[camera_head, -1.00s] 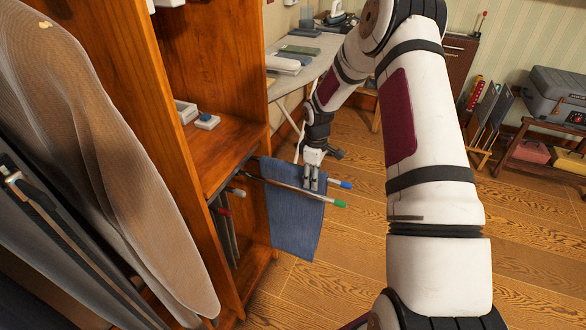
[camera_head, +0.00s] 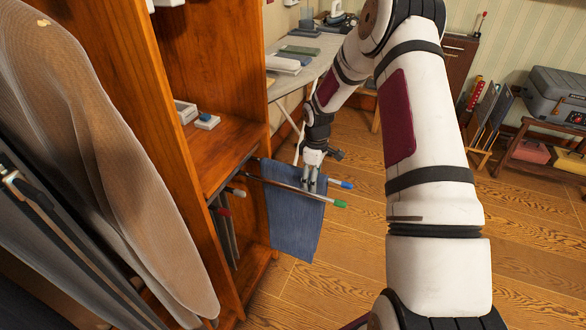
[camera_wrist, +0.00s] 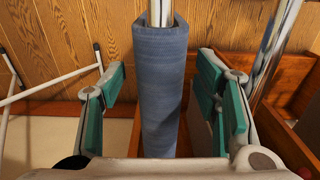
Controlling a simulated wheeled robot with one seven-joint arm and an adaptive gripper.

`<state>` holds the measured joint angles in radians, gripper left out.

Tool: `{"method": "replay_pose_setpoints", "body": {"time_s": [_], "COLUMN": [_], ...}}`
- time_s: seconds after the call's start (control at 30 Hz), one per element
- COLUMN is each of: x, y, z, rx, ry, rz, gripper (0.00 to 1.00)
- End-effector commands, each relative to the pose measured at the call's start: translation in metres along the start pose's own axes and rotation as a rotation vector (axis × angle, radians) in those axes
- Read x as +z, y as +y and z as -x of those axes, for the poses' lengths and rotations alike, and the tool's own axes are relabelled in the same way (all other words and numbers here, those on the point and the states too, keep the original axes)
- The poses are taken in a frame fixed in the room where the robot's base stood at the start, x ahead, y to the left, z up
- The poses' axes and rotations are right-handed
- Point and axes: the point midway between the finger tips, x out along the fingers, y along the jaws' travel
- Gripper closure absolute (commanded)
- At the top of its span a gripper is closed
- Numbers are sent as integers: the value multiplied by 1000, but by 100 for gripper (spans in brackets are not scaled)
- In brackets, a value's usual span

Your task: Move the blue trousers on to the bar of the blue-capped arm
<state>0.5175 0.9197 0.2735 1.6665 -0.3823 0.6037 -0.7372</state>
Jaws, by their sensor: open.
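The blue trousers (camera_head: 292,225) hang draped over the bar of the blue-capped arm (camera_head: 346,184), with the cloth falling below it. The bar of the green-capped arm (camera_head: 340,203) passes in front of them. My gripper (camera_head: 311,184) is at the top of the trousers, near the capped end. In the wrist view, the trousers (camera_wrist: 163,100) wrap a metal bar between my open fingers (camera_wrist: 160,78), with a visible gap on both sides. The lower part of the cloth is hidden there.
A second metal bar (camera_wrist: 272,45) runs close on the right in the wrist view. Shorter arms with a white cap (camera_head: 238,192) and a red cap (camera_head: 225,211) sit by the wooden cabinet (camera_head: 225,150). Grey garments (camera_head: 125,170) hang at left.

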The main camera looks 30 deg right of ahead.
Motion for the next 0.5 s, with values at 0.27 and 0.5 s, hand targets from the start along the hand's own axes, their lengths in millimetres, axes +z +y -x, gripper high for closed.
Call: {"method": "replay_pose_setpoints", "body": {"time_s": [0.27, 0.5], "x": [0, 0], "y": [1, 1], "z": [19, 68], "rx": [2, 3], "ry": [1, 1], "rz": [-1, -2], "gripper": [44, 44]}}
